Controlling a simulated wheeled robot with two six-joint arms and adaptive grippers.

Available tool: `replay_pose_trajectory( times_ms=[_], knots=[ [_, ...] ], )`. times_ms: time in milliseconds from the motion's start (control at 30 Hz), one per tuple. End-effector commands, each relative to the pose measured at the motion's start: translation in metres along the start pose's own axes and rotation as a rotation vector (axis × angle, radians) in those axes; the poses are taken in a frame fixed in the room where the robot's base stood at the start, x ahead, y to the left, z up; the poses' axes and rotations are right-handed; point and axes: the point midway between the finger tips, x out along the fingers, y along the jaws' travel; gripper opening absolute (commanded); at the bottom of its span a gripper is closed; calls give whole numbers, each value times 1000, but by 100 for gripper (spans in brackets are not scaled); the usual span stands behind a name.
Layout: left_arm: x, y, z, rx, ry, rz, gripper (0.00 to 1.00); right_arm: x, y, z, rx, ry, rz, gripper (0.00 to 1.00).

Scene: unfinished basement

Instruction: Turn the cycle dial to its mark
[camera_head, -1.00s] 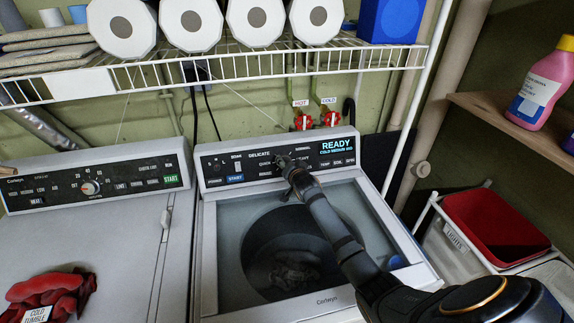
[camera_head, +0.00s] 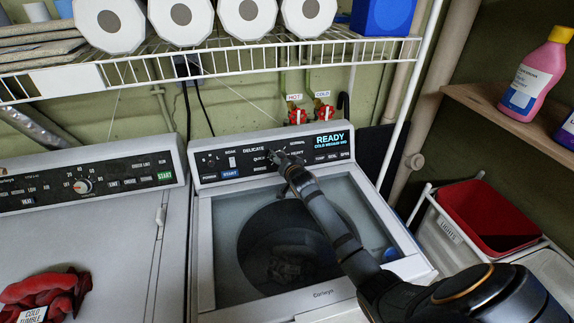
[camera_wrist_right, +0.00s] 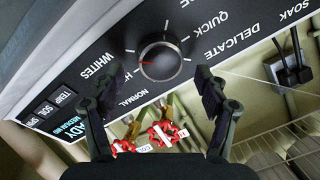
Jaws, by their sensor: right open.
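The cycle dial (camera_wrist_right: 160,60) is a round dark knob with a bright rim and a red pointer line on the washer's black panel. In the wrist view the line points left, toward the side with WHITES and a partly hidden label starting with H. My right gripper (camera_wrist_right: 155,76) is open, one finger on either side of the dial and apart from it. In the head view my right gripper (camera_head: 284,161) is at the washer panel (camera_head: 218,174) and largely covers the dial. The washer display (camera_head: 331,140) reads READY. My left gripper is out of view.
A wire shelf (camera_head: 240,62) with white rolls hangs above the washer. Red HOT and COLD valves (camera_head: 298,115) are on the wall behind the panel. The dryer (camera_head: 95,240) stands left, with red gloves (camera_head: 45,291) on it. A red-lined hamper (camera_head: 485,215) stands right.

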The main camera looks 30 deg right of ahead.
Motion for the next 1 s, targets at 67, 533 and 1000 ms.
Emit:
replay_pose_trajectory(
  times_ms=[67, 533, 1000],
  knots=[
    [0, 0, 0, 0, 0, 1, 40, -17, 0, 1, -3, -1, -1, 74],
    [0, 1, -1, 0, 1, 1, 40, -101, 0, 0, -1, 0, -1, 74],
    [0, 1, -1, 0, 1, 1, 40, -103, 0, 0, 0, -1, 0, 74]
  ],
)
